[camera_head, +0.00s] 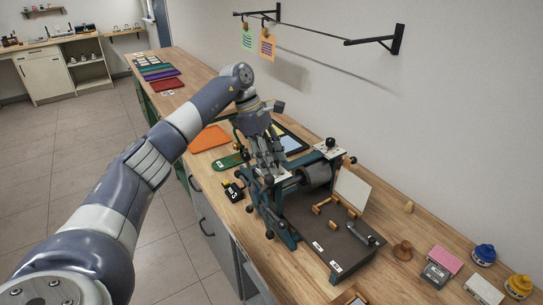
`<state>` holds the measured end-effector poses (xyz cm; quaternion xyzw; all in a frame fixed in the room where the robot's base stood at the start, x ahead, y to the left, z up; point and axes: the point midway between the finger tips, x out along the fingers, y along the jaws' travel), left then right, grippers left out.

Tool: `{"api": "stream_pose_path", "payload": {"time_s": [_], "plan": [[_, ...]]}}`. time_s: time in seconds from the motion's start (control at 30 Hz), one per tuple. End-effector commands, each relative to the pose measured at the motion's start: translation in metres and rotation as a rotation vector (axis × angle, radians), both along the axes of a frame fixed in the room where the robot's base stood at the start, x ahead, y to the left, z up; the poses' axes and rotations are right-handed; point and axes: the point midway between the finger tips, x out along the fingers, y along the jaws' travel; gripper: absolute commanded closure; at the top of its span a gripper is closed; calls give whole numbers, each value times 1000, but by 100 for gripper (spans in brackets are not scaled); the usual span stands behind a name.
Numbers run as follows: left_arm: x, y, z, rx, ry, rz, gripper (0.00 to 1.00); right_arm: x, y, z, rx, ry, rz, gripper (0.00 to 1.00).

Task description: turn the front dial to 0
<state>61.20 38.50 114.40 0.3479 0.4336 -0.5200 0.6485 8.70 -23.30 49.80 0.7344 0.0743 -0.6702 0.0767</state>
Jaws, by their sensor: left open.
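The press (284,233) stands on the wooden workbench, with a dark flat bed and a grey roller (317,173). A pale top plate with a black knob (331,143) sits at the roller's far end. A similar pale plate (283,177) is at the near end, the front side. The front dial there is mostly hidden by my left gripper, and I cannot read its setting. My left gripper (268,165) points down just over that near end. It is open, and I cannot tell whether it touches the dial. My right gripper is not in view.
A white upright panel (352,190) stands on the press. A black tag (233,192) lies at the bench's front edge. An orange sheet (209,139) lies behind my arm. Jars (484,254), a pink block (445,261) and a wooden knob (402,251) are at the right.

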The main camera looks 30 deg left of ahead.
Motion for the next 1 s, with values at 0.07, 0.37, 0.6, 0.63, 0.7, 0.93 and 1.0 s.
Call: {"api": "stream_pose_path", "payload": {"time_s": [0.07, 0.37, 0.6, 0.63, 0.7, 0.93, 1.0], "plan": [[0, -1, -1, 0, 0, 0, 56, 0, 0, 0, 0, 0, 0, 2], [0, -1, -1, 0, 0, 0, 81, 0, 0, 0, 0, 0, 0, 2], [0, -1, -1, 0, 0, 0, 100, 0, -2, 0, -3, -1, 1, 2], [0, -1, -1, 0, 0, 1, 100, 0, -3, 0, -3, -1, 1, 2], [0, -1, -2, 0, 1, 7, 100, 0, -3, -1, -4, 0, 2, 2], [-1, 0, -3, 0, -1, 82, 100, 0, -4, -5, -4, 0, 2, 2], [-1, -1, -3, 0, 0, 122, 100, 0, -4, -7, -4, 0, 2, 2]]}}
